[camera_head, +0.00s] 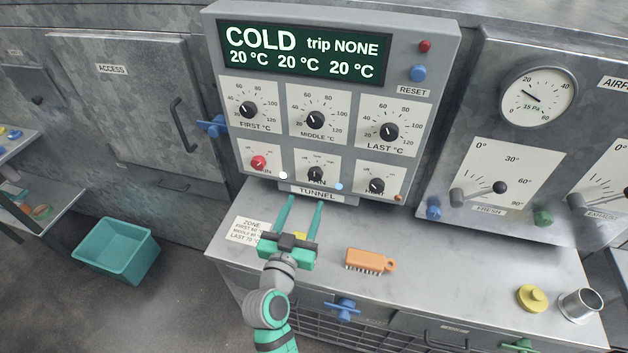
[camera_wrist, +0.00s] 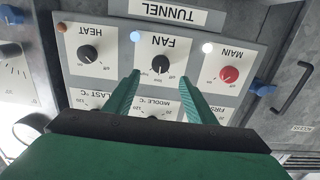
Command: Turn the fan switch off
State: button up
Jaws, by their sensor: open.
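The fan switch is a black round knob (camera_head: 315,174) on the FAN plate, in the middle of the panel's bottom row. In the wrist view, which is upside down, the knob (camera_wrist: 160,65) sits between and just beyond my fingertips. Which mark its pointer is on is too small to tell surely. A pale blue lamp (camera_wrist: 135,36) beside it looks lit. My gripper (camera_head: 306,201) is open and empty, its two teal fingers reaching toward the FAN knob from below. I cannot tell whether they touch the panel.
The red MAIN knob (camera_head: 258,163) and black HEAT knob (camera_head: 376,186) flank the FAN knob. Temperature knobs are above, under a display (camera_head: 300,53) reading COLD. An orange brush (camera_head: 370,261) lies on the counter right of my gripper. A TUNNEL plate (camera_head: 318,193) juts under the panel.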

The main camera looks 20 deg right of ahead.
aim_at(314, 177)
jog(key=x, duration=1)
jog(key=shift+w, duration=0.2)
jog(key=c, duration=1)
